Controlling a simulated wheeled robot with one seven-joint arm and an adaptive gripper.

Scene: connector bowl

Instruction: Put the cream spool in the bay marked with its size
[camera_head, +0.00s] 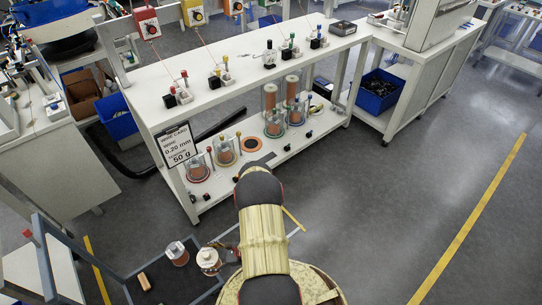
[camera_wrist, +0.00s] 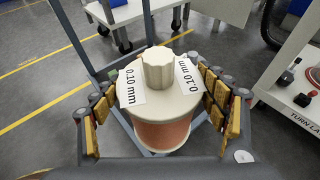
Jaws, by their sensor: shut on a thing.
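The cream spool (camera_wrist: 165,108) carries copper-coloured wire and two white labels reading 0.10 mm on its top flange, around a cream knob. My gripper (camera_wrist: 160,112) is shut on it, with gold-padded fingers on its left and right sides. In the head view the cream spool (camera_head: 208,261) is at the lower left, by the dark tray (camera_head: 200,290). I cannot tell whether it touches the tray. No bay with a readable size mark shows.
A second copper-wound spool (camera_head: 177,253) and a tan block (camera_head: 144,281) are in the tray area. A white bench (camera_head: 235,75) has glass jars (camera_head: 270,97) on its lower shelf and a card (camera_head: 179,146) reading 0.20 mm, 50 g. Floor at right is clear.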

